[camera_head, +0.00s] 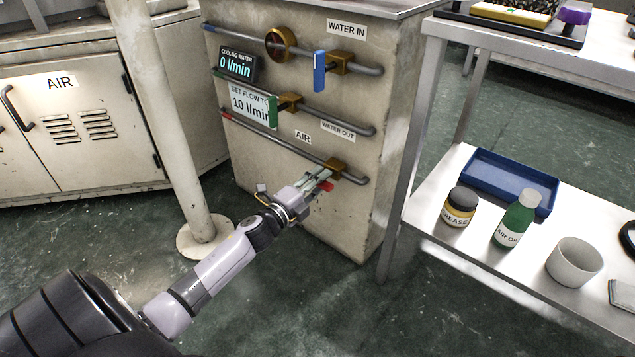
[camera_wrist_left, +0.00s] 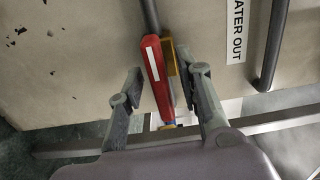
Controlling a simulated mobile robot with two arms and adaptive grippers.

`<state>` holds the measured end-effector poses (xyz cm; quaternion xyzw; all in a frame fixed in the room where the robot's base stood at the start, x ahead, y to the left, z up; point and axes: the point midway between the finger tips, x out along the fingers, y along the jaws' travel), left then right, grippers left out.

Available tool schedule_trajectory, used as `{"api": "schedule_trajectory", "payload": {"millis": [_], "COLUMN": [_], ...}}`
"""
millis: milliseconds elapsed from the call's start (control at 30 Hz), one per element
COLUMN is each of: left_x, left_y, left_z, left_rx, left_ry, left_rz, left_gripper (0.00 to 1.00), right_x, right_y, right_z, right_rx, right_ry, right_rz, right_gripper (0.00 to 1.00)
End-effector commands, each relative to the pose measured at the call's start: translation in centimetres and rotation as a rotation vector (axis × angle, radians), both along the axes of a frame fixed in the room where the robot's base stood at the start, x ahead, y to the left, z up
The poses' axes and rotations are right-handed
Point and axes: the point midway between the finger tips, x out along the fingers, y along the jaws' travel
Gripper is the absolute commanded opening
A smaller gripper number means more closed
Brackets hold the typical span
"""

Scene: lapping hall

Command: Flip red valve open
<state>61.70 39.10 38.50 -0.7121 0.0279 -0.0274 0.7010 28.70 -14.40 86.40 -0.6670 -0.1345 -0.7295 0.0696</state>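The red valve handle (camera_wrist_left: 153,70), with a white stripe, stands between the two fingers of my left gripper (camera_wrist_left: 167,78) in the left wrist view. A gap shows on both sides of it, so the gripper is open around it. The brass valve body (camera_wrist_left: 171,58) sits beside the handle on the grey pipe. In the head view my left gripper (camera_head: 322,178) is at the AIR pipe (camera_head: 270,137), in front of the valve. It hides most of the red handle (camera_head: 327,187) there. I cannot tell the handle's exact angle to the pipe. My right gripper is not in view.
A blue-handled valve (camera_head: 319,71) and a green-handled valve (camera_head: 273,111) are on the pipes above. A steel shelf (camera_head: 440,225) at right holds a blue tray (camera_head: 490,185), bottles and a cup.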

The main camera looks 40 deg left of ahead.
Motion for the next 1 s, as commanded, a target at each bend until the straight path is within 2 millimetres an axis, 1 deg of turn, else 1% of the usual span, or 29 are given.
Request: {"api": "schedule_trajectory", "payload": {"millis": [133,233,367,500,700,833,1000], "left_x": [-0.6,-1.8,-4.2,-7.0,-10.2,-11.4,-12.0], "left_y": [0.0,0.2,0.3,0.5,0.8,0.9,0.9], "left_z": [-0.1,-0.1,-0.2,-0.2,-0.1,-0.1,0.0], "left_rx": [0.000,-0.001,-0.002,-0.001,-0.001,-0.001,0.000], "left_ry": [0.001,0.002,0.004,0.003,0.002,0.001,0.000], "left_rz": [0.000,0.000,0.000,0.000,0.000,0.001,0.000], "left_gripper": [0.33,0.33,0.33,0.33,0.33,0.33,0.33], "right_x": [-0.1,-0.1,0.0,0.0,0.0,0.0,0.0], "right_y": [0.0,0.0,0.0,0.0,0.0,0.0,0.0], "right_z": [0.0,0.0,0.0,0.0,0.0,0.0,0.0], "right_rx": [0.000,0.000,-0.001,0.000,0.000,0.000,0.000], "right_ry": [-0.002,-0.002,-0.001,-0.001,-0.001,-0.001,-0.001], "right_rz": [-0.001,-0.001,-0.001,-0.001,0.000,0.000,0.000], "right_gripper": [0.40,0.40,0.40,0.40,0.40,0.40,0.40]}}
